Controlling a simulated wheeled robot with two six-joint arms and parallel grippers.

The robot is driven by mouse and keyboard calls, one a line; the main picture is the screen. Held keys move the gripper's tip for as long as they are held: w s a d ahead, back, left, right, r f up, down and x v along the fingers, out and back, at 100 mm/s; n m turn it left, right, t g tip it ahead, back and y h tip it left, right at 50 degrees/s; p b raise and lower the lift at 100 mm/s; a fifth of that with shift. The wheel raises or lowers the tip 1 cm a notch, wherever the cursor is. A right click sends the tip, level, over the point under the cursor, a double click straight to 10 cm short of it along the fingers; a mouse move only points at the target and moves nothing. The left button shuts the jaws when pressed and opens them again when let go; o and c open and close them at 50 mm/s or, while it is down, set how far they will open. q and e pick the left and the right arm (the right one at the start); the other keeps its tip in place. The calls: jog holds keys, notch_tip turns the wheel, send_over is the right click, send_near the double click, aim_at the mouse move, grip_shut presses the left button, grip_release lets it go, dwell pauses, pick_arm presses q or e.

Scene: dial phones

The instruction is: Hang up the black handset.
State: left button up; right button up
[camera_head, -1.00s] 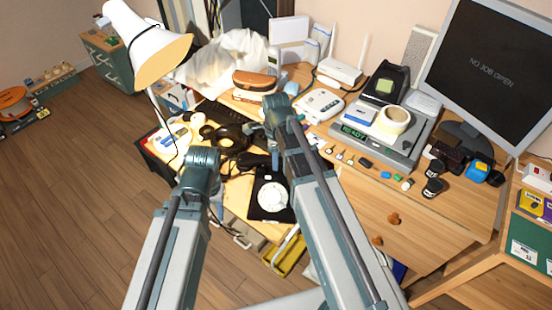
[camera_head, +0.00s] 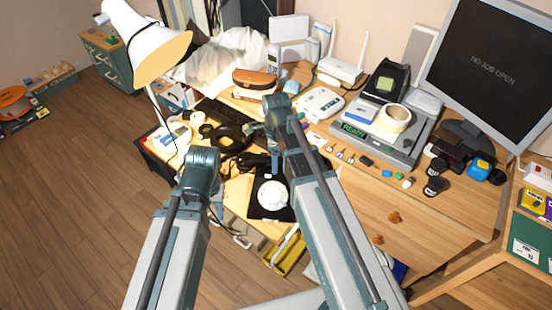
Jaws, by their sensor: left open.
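The black dial phone (camera_head: 257,205) with its white dial (camera_head: 272,196) lies near the front edge of the desk, left of centre. A dark elongated shape that looks like the black handset (camera_head: 249,161) is at the phone's far side. I cannot tell whether it rests on the cradle or beside it, as my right arm covers part of that spot. My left gripper (camera_head: 217,209) is small and partly hidden by my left arm, left of the phone; it is open and apart from the handset. My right gripper (camera_head: 275,167) shows only in part, over the phone's far end.
Dark headphones or a coiled cord (camera_head: 230,136) and a black keyboard (camera_head: 215,112) lie behind the phone. A white lamp (camera_head: 145,38) stands at the left. A grey device (camera_head: 378,140) and a monitor (camera_head: 490,70) are at the right.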

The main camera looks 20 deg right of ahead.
jog(key=shift+r, duration=0.15)
notch_tip(320, 180, up, 14)
jog(key=p, duration=1.4)
jog(key=shift+f, duration=0.25)
jog(key=s+a+n, duration=0.5)
jog(key=s+n, duration=0.2)
jog(key=n, duration=0.6)
jog(key=s+a+n+h, duration=0.1)
jog(key=s+a+n, duration=0.4)
jog(key=n, duration=0.8)
jog(key=shift+s+a, duration=0.25)
jog(key=shift+s, duration=0.9)
